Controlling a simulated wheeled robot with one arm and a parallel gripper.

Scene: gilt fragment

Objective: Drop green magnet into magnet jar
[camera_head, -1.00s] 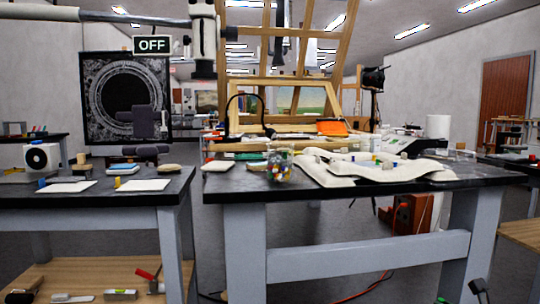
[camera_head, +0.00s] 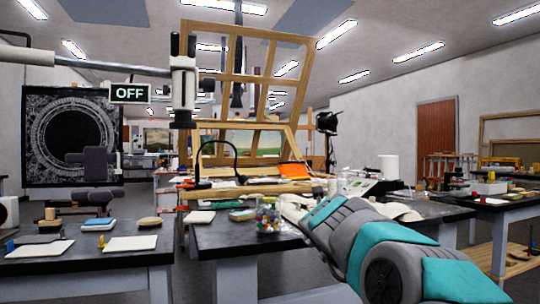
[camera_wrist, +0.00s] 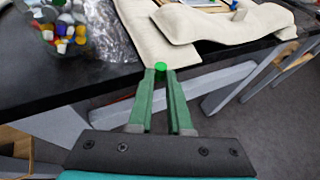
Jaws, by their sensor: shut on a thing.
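The green magnet (camera_wrist: 160,66) is a small bright green piece between the tips of my gripper (camera_wrist: 160,74) in the wrist view. My gripper is shut on it, with the fingers close together. The magnet jar (camera_wrist: 70,38) is clear and holds several coloured magnets; it is at the upper left of the wrist view, apart from my gripper. In the head view the jar (camera_head: 268,216) stands near the front edge of the black table, left of my arm. My fingertips and the green magnet cannot be made out in the head view.
The black-topped table (camera_head: 235,237) carries the jar. Pale padded cushions (camera_wrist: 172,22) lie right of the jar in the wrist view, and crumpled clear plastic (camera_wrist: 100,38) lies beside it. A black desk lamp (camera_head: 237,165) and a wooden frame stand behind the jar.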

